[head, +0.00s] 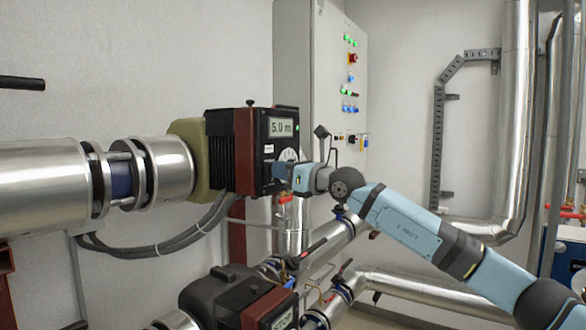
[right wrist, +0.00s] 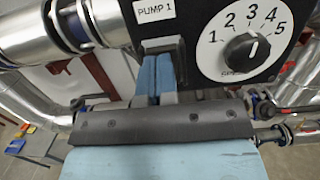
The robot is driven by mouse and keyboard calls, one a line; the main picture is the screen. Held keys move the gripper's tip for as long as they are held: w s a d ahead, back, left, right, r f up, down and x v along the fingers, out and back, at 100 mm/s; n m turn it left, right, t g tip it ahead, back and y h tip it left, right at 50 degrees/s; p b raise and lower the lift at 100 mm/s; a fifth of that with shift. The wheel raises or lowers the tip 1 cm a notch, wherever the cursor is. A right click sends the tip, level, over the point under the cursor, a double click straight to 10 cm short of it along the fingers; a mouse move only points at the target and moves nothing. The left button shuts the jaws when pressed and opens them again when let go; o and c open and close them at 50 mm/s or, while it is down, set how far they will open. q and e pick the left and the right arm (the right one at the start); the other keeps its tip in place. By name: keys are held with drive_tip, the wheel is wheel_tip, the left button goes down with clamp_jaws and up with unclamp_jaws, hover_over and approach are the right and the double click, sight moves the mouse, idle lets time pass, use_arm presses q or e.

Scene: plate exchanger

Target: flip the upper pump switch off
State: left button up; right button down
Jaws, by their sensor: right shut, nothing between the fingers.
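The upper pump (head: 248,135) is a black and dark red box whose lit display reads "5.0 m", with a small green light beside it. In the right wrist view its face carries a "PUMP 1" label (right wrist: 155,10) and a numbered dial (right wrist: 247,45) with a black knob. The switch housing (right wrist: 162,43) shows just below the label; the fingers hide most of it, so I cannot tell the switch's position. My right gripper (head: 281,172) is shut and empty, its blue fingertips (right wrist: 157,62) at or very close to the switch. My left gripper is not in view.
A lower pump (head: 240,295) with a display reading "STOP" stands below. A control cabinet (head: 335,60) with green, red and blue lights is behind. Silver pipes (head: 40,180) run left and below, with valves near my right arm. A dark bar (head: 22,83) juts in at the left.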

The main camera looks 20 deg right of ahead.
idle(0.3)
drive_tip(key=shift+w+a+r+g+h+b, duration=0.1)
drive_tip(key=shift+w+r+g+h+b, duration=0.25)
drive_tip(key=shift+r+b, duration=0.3)
drive_tip(key=shift+s+f, duration=0.1)
